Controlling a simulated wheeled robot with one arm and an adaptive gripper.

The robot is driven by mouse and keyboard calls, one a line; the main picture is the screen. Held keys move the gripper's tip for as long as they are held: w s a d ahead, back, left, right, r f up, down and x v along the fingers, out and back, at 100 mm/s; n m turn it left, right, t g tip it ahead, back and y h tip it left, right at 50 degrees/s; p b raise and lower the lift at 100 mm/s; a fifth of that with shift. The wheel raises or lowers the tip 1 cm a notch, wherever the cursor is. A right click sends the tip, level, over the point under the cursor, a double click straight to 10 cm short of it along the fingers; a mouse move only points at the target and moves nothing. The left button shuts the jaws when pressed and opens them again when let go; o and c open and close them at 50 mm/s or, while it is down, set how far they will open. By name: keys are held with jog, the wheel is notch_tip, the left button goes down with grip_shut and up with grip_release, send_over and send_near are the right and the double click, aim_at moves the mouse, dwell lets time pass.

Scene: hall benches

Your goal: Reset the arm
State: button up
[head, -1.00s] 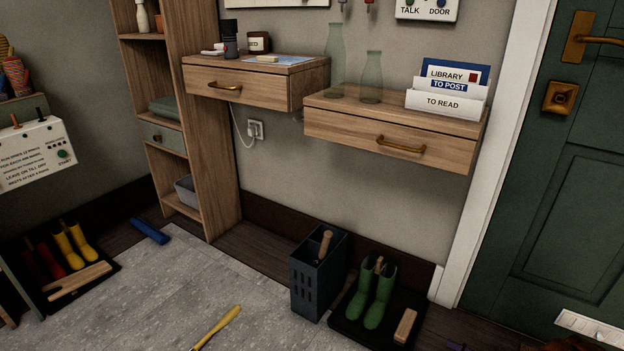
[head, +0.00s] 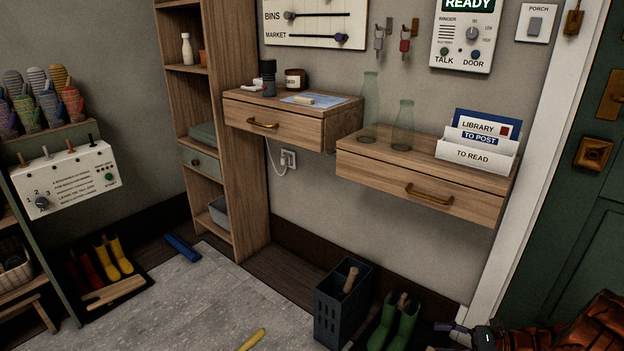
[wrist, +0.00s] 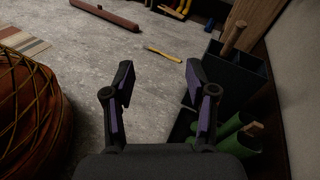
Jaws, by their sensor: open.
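My gripper (wrist: 160,82) is open and empty in the wrist view, its two dark fingers with purple pads spread apart above the floor. In the head view, part of my gripper (head: 458,334) shows at the lower right, beside the green boots (head: 392,325). In the wrist view, the boots (wrist: 232,136) lie partly hidden behind the right finger. A dark slatted umbrella stand (wrist: 235,80) with a wooden handle is just right of that finger.
A ribbed orange-brown pouf (wrist: 30,115) is close on the left in the wrist view. A yellow-handled tool (wrist: 165,54) lies on the grey rug (wrist: 85,55). Two wall drawers (head: 290,118) (head: 425,185) hang above the umbrella stand (head: 340,315). Open rug lies ahead.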

jog(key=s+a+r+n+g+h+p, duration=0.25)
jog(key=a+r+p, duration=0.3)
jog(key=r, duration=0.45)
jog(key=s+a+r+n+g+h+p, duration=0.1)
jog(key=s+a+r+n+g+p, duration=0.4)
jog(key=r, duration=0.6)
jog(key=s+a+r+n+g+h+p, duration=0.1)
jog(key=s+a+r+n+h+p, duration=0.2)
jog(key=a+r, duration=0.55)
jog(key=s+r+n+t+h+p, duration=0.1)
jog(key=s+r+n+h+p, duration=0.3)
jog(key=s+r+p, duration=0.5)
jog(key=s+d+r+n+t+h+p, duration=0.1)
jog(key=s+r+n+h+p, duration=0.3)
jog(key=s+r+p, duration=0.6)
notch_tip(320, 180, up, 7)
jog(key=shift+s+d+f+n+h, duration=0.1)
jog(key=shift+s+d+n+h, duration=0.25)
jog(key=shift+s+h, duration=0.15)
